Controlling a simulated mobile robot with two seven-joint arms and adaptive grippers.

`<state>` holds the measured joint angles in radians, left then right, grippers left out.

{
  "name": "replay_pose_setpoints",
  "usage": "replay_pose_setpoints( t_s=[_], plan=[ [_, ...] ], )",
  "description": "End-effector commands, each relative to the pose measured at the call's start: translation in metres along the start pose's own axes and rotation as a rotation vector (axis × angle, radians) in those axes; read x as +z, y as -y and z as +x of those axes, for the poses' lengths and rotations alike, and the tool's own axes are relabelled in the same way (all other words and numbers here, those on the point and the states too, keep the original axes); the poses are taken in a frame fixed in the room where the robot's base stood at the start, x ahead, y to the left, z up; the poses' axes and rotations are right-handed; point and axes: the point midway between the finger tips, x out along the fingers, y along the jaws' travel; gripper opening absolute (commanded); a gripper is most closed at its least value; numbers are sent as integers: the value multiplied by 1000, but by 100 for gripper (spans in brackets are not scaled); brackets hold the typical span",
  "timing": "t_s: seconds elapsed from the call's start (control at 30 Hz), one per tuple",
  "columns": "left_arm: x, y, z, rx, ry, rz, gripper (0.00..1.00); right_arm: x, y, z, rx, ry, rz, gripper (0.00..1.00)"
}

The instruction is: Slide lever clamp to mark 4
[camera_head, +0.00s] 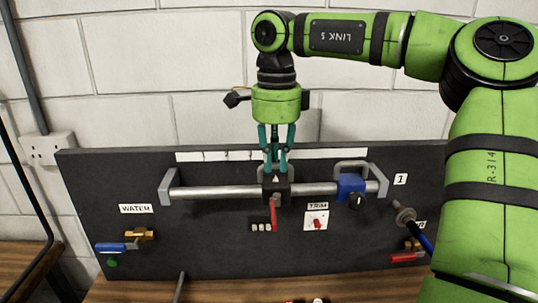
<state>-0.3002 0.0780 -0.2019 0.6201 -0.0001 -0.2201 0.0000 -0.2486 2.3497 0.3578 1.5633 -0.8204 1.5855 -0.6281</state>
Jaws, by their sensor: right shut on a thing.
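The lever clamp is a black block (276,190) with a white pointer on top and a red lever (273,214) hanging down. It sits around a horizontal silver rail (222,192), near the middle. My right gripper (275,168) reaches down from above, its teal fingers shut on the clamp's grey handle, which they partly hide. A white scale strip (214,156) runs above the rail; its mark numbers are too small to read, so I cannot tell which one is at the pointer. My left gripper is not in view.
A blue clamp (350,187) with a grey handle and black knob sits on the rail to the right. Grey end brackets (167,187) hold the rail on the dark panel (90,190). A red TRIM switch (316,222) is below. The rail left of the lever clamp is clear.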

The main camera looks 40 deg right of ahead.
Motion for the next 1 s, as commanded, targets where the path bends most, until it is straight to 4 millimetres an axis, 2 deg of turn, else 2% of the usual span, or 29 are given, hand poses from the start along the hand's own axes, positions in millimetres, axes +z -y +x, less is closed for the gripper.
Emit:
replay_pose_setpoints(
  t_s=[0.07,0.1,0.13,0.17,0.57,0.67,1.0],
  plan=[
    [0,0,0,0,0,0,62,-1,0,0,0,-6,1,0],
    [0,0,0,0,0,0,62,-1,0,0,0,-6,1,23],
    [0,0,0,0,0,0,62,-1,0,0,0,-6,1,35],
    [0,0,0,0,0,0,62,-1,0,0,0,-6,1,43],
    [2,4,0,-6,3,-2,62,0,1,-4,-2,-3,1,43],
    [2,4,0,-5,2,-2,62,0,1,-16,-3,-2,2,43],
    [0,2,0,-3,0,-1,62,0,1,-87,-3,-4,4,43]
  ],
)
